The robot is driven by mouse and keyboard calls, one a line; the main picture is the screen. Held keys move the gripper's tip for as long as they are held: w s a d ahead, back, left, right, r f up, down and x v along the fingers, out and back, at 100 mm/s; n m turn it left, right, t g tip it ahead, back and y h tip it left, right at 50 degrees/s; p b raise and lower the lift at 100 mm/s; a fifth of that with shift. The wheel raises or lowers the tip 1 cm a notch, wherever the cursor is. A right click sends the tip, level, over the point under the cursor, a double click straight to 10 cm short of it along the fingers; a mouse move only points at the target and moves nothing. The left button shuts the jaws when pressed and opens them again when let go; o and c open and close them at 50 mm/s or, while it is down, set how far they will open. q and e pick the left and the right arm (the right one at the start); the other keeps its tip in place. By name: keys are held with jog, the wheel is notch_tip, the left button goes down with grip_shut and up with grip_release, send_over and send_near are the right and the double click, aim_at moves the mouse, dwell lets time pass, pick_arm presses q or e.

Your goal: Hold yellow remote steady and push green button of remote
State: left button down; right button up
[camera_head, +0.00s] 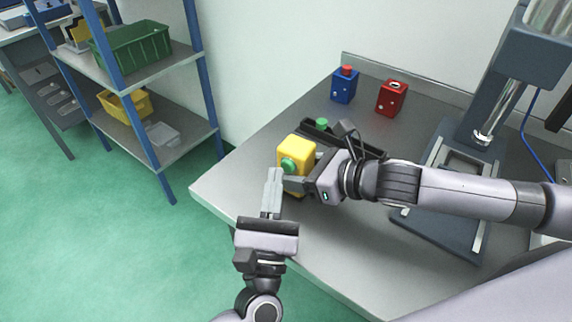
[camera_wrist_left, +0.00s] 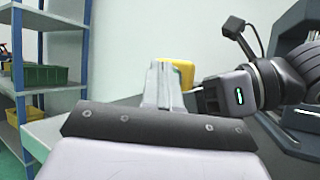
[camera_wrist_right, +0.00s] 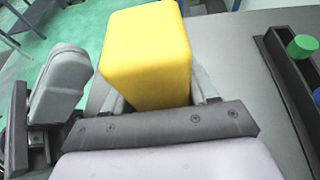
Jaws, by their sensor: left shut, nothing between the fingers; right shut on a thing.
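The yellow remote (camera_head: 298,150) is a box with a green button (camera_head: 288,164) on the side facing the left gripper. My right gripper (camera_head: 291,184) is shut on it. In the right wrist view the yellow remote (camera_wrist_right: 148,55) fills the space between the fingers. My left gripper (camera_head: 273,174) is shut and empty, its fingertips just in front of and a little below the button. In the left wrist view its fingers (camera_wrist_left: 163,70) hide most of the yellow remote (camera_wrist_left: 183,68), and the button is hidden. I cannot tell whether the fingertips touch the button.
A black tray (camera_head: 365,152) with another green button piece (camera_head: 321,123) lies behind the remote. A blue box (camera_head: 345,87) and a red box (camera_head: 391,98) stand at the back of the table (camera_head: 232,186). A large press-like machine (camera_head: 470,150) stands right. A shelf (camera_head: 175,150) stands left.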

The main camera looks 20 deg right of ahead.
pick_arm(q)
jog(key=shift+s+a, duration=0.2)
jog(key=shift+a, duration=0.05)
jog(key=s+a, duration=0.3)
jog(key=shift+s+a, duration=0.1)
jog(key=shift+a, duration=0.15)
dwell(0.4)
dwell(0.4)
pick_arm(e)
jog(key=o, duration=1.2)
